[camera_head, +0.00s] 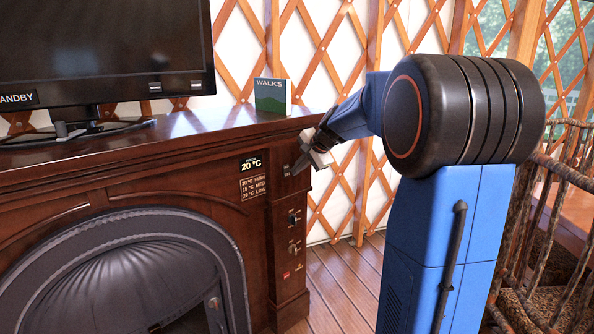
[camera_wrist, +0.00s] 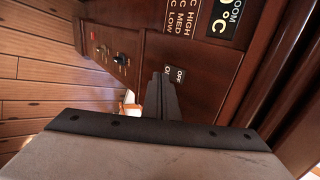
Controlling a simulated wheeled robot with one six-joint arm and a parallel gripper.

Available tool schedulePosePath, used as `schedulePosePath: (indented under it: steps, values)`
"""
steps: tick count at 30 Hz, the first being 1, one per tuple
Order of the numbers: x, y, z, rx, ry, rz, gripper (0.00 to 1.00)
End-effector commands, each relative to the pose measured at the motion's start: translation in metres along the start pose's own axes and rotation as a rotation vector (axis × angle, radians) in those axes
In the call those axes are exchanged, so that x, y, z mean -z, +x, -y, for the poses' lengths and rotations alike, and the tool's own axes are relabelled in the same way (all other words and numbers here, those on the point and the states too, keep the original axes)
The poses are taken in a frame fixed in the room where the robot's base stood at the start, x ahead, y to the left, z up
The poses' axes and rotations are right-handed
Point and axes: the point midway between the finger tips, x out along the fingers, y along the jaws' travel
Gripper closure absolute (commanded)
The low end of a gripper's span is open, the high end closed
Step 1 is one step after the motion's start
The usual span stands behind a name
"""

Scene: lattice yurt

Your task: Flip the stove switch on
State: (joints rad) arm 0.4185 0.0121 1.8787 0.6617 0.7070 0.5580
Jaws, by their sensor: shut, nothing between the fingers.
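The dark wooden stove surround (camera_head: 120,190) carries a column of controls on its right post. A small label plate (camera_head: 287,171) sits high on that post; in the wrist view the label (camera_wrist: 177,74) reads OFF and ON. My gripper (camera_head: 299,164) is at the post beside this label, fingers shut and empty. In the wrist view the shut fingers (camera_wrist: 160,82) point at the panel right by the label and hide what is behind them. The switch lever itself does not show clearly, and I cannot tell its position or whether the fingers touch it.
Below are knobs (camera_head: 294,217) and a red control (camera_head: 286,275). A display (camera_head: 251,163) reads 20 °C, above a HIGH/MED/LOW plate (camera_head: 253,187). A television (camera_head: 100,50) and a WALKS book (camera_head: 272,95) stand on the mantel. A railing (camera_head: 560,170) stands at right.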

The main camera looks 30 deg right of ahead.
Motion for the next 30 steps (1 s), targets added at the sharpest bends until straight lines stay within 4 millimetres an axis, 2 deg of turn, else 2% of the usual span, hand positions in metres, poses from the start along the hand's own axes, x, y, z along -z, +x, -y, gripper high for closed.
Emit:
schedulePosePath:
  steps: [2, 12, 16, 22, 30]
  values:
    - [0.0, -0.004, 0.0, 0.001, -0.001, 0.0, 1.0]
    - [0.001, -0.066, 0.001, 0.002, -0.001, -0.002, 1.0]
    - [0.001, -0.085, 0.001, 0.002, -0.001, -0.002, 1.0]
    - [0.001, -0.1, 0.0, 0.0, 0.0, 0.0, 1.0]
    - [0.0, -0.102, 0.0, 0.0, -0.001, 0.001, 1.0]
